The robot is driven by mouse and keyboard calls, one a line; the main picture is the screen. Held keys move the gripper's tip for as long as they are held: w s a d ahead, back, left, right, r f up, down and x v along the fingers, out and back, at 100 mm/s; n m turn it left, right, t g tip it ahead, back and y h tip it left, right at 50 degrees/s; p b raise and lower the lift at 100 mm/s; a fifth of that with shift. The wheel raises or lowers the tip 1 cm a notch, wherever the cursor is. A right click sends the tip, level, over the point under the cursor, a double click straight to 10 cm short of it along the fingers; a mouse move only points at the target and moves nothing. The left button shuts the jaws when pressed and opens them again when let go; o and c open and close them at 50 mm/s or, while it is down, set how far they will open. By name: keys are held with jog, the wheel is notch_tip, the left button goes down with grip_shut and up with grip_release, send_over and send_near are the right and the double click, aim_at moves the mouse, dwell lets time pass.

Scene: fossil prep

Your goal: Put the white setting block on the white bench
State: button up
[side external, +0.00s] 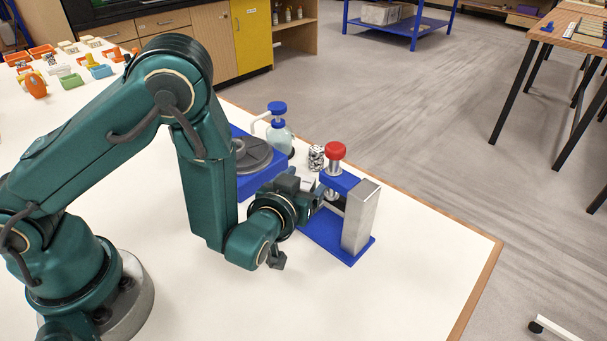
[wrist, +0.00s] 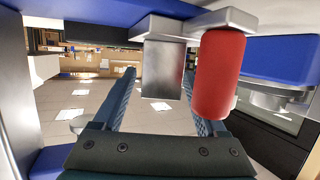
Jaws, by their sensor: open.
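My gripper (side external: 320,202) is open and reaches into the blue press stand (side external: 350,257), between its base plate and its upper arm. In the wrist view my gripper (wrist: 162,90) shows two blue fingers spread apart, with a pale grey block (wrist: 163,68) in line with the gap. I cannot tell whether the fingers touch that block, or for certain that it is the white setting block. In the side view a small white piece (side external: 308,184) shows just behind my gripper, mostly hidden. The white bench (side external: 400,285) is the broad tabletop under everything.
The stand has a red knob (side external: 335,150) and a silver column (side external: 360,217). A red cylinder (wrist: 218,75) is close to the right finger in the wrist view. A mottled jar (side external: 316,158), a blue-capped bottle (side external: 279,130) and a blue turntable unit (side external: 255,178) stand nearby. The front bench is clear.

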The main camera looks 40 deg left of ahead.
aim_at(302, 184)
jog(key=v, duration=0.5)
jog(key=shift+s, duration=0.1)
jog(key=shift+s+d+r, duration=0.1)
jog(key=shift+s, duration=0.2)
jog(key=shift+c, duration=1.2)
